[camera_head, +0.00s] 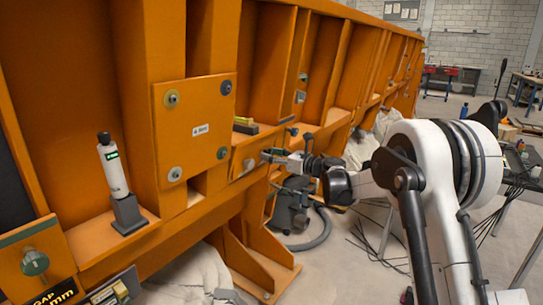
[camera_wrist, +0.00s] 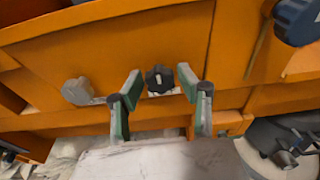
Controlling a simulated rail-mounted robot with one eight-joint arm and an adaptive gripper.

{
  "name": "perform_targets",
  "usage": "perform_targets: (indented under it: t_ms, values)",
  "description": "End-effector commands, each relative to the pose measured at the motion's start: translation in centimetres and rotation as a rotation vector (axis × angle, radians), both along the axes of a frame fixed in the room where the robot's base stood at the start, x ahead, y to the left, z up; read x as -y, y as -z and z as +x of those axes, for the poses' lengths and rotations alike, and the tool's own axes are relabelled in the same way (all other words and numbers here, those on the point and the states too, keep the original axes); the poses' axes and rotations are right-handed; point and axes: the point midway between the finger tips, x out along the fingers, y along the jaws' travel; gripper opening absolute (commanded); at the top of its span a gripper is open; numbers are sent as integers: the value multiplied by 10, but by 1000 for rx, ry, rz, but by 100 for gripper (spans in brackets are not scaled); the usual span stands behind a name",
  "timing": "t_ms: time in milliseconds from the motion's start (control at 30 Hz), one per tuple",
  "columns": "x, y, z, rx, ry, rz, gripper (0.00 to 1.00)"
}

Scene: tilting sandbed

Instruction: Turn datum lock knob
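In the wrist view a small dark lobed knob (camera_wrist: 160,79) with a pale mark at its centre sits on the orange panel. My gripper (camera_wrist: 161,88) is open, with one green-and-grey finger on each side of this knob. Gaps show between the fingers and the knob, and contact is not visible. A grey lobed knob (camera_wrist: 77,92) is left of the left finger. In the head view my gripper (camera_head: 268,156) is at the orange frame's lower ledge, and its fingers are small there. No label shows which knob is the datum lock.
The orange frame (camera_head: 180,235) fills the left.

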Motion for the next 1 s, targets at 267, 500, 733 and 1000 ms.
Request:
perform_targets:
  t_ms: [267,500,733,1000]
  values:
    - [0,0,0,0,0,0,0]
    - [0,0,0,18,4,-11,0]
    - [0,0,-1,105,21,-64,0]
    - [0,0,-1,297,61,-182,0]
